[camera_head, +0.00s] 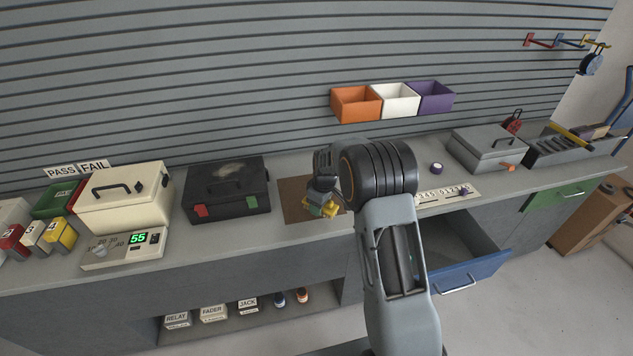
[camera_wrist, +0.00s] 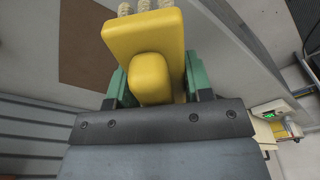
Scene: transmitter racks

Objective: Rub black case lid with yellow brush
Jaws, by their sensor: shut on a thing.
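The black case (camera_head: 229,194) stands closed on the bench, left of my gripper in the head view. Its lid (camera_head: 227,172) has a pale dusty smudge (camera_head: 236,170) on top. The case has a red latch and a green latch on its front. My gripper (camera_head: 322,207) is shut on the yellow brush (camera_head: 331,210) above a brown mat. In the wrist view the yellow brush (camera_wrist: 145,45) sits between the green fingers (camera_wrist: 155,85), its pale bristle tufts (camera_wrist: 140,6) at the top edge. I cannot tell whether the bristles touch anything.
A brown mat (camera_head: 293,203) lies beside the case. A cream case (camera_head: 125,197) and a scale (camera_head: 122,248) reading 55 stand to the left. Orange, white and purple bins (camera_head: 394,101) hang behind. A blue drawer (camera_head: 468,271) stands open at right.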

